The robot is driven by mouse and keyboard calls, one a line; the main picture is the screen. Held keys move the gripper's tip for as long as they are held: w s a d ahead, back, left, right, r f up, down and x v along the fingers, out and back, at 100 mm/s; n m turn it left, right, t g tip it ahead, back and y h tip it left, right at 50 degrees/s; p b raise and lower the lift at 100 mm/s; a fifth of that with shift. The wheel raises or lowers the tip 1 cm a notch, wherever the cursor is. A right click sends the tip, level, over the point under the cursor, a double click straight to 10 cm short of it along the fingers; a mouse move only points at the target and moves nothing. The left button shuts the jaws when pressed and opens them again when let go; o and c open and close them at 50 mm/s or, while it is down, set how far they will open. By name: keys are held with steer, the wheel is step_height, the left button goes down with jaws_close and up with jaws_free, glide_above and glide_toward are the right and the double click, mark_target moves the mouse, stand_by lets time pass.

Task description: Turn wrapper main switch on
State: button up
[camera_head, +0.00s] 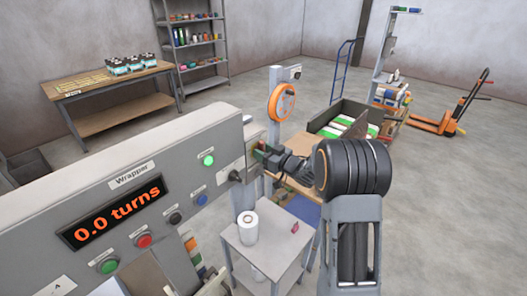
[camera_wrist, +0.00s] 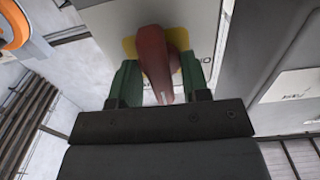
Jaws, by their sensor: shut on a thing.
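The wrapper panel (camera_head: 160,195) is a grey box at the left of the head view, with a "Wrapper" label and a display (camera_head: 112,211) reading 0.0 turns in orange. The main switch, a red rotary handle (camera_wrist: 153,48) on a yellow plate (camera_wrist: 129,46), shows in the wrist view. My gripper (camera_wrist: 157,80) has its green fingers on both sides of the red handle, shut on it. In the head view my gripper (camera_head: 262,157) is at the panel's right end and hides the switch. The handle lies lengthwise between the fingers.
The panel front has a lit green lamp (camera_head: 208,160), a red button (camera_head: 143,240), a green button (camera_head: 108,265) and a black knob (camera_head: 175,218). Below stands a small table (camera_head: 265,262) with a white roll (camera_head: 248,227). An orange wheel (camera_head: 282,102) is behind my gripper.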

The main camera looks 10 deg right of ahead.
steer(key=shift+r, duration=0.1)
steer(key=o, duration=0.5)
steer(key=shift+d, duration=0.1)
steer(key=b+v, duration=0.2)
steer(key=v, duration=1.1)
steer(key=shift+s+d+b, duration=0.25)
steer(key=shift+b, duration=0.1)
